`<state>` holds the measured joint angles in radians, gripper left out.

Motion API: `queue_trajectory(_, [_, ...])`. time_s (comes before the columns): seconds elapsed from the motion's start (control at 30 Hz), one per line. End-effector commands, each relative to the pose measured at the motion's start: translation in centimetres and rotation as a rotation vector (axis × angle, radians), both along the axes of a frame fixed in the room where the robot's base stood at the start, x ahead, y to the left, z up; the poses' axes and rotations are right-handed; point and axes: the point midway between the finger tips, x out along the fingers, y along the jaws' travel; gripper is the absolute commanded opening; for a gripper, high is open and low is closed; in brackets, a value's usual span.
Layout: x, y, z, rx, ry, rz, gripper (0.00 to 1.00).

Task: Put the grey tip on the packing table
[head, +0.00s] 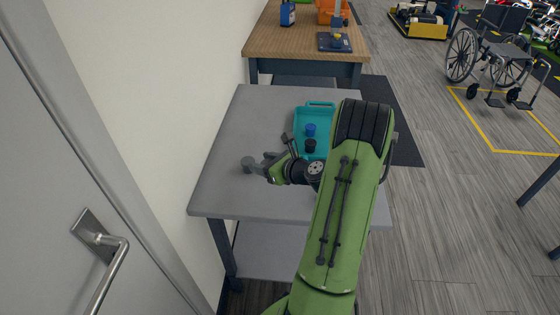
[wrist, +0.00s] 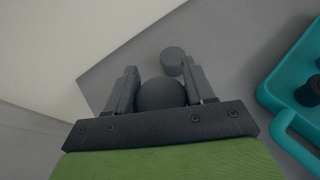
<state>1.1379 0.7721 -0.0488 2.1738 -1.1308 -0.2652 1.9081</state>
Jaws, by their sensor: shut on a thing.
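My gripper (head: 268,165) is low over the left part of a grey table (head: 225,190). In the wrist view its two fingers (wrist: 160,88) are shut on a dark grey rounded tip (wrist: 160,97). A grey cylinder (wrist: 172,60) shows just beyond the held tip, close to the right finger; I cannot tell whether they touch. In the head view a grey piece (head: 248,163) shows at the fingertips, and the held tip is not clearly separate from it. A wood-topped table (head: 290,45), which looks like the packing table, stands behind the grey one.
A teal tray (head: 318,105) with a blue piece (head: 310,130) and a black piece (head: 310,146) lies right of my gripper. The wooden table holds a blue bottle (head: 287,14), an orange bin (head: 328,10) and a dark scale-like device (head: 334,42). A wheelchair (head: 495,55) stands right.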

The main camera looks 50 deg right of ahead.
Motion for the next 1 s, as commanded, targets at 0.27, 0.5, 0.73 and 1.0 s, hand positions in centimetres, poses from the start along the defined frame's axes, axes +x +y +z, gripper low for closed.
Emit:
queue_trajectory(0.27, [0.0, 0.1, -5.1, 0.002, 0.002, 0.002, 0.24])
queue_trajectory(0.5, [0.0, 0.1, -7.1, -0.001, 0.001, 0.004, 0.24])
queue_trajectory(0.73, [0.0, 0.1, -7.4, 0.000, 0.002, 0.003, 0.56])
queue_trajectory(1.0, [0.0, 0.1, -7.3, -0.001, 0.001, 0.004, 0.78])
